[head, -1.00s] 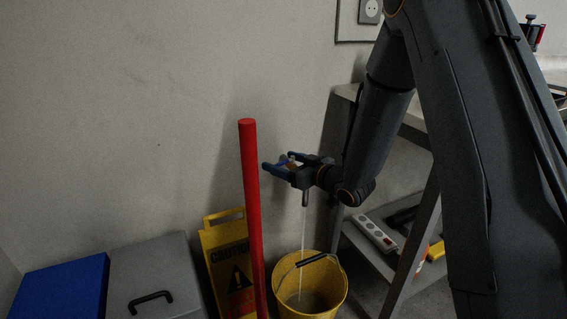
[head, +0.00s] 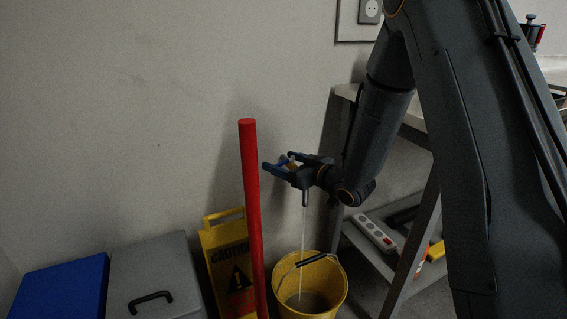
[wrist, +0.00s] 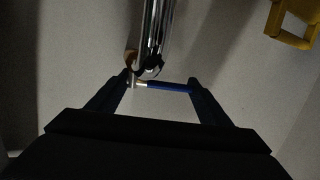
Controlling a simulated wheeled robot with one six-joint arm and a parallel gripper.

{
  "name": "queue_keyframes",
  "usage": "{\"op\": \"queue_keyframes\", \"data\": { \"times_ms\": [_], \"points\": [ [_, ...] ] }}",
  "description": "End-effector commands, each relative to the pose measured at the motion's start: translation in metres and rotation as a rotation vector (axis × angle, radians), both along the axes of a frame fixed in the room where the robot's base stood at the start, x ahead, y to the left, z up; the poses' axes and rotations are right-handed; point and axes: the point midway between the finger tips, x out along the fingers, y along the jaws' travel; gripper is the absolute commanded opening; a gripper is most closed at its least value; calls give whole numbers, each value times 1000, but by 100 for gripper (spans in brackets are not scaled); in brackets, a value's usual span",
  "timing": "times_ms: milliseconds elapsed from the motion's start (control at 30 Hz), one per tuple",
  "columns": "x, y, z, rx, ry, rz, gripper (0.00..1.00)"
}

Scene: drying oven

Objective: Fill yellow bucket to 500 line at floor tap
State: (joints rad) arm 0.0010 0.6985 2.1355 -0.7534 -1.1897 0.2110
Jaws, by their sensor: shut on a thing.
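The yellow bucket (head: 338,292) stands upright on the floor below the tap, with its dark handle lying across the rim. A thin water stream (head: 303,235) runs down from the tap spout (head: 305,198) into it. Greyish water seems to lie inside; the 500 line cannot be made out. My gripper (head: 275,162) is at the tap, its fingers on either side of the blue tap lever. In the wrist view, my gripper (wrist: 160,82) is shut on the blue lever (wrist: 168,87), beside the chrome tap pipe (wrist: 155,35).
A red post (head: 250,200) stands upright just left of the bucket, in front of a yellow caution sign (head: 222,245). A grey lidded box (head: 155,270) and a blue box (head: 65,285) are further left. A shelf unit with a power strip (head: 375,233) is at the right.

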Motion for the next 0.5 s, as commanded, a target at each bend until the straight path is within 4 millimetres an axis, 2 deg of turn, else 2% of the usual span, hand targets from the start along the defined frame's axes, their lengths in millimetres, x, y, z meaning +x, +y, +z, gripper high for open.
{"op": "queue_keyframes", "data": {
  "times_ms": [300, 500],
  "points": [
    [0, 1, 0, 1, -1, -11, 51],
    [3, 5, 1, 1, 1, -126, 51]
  ]
}}
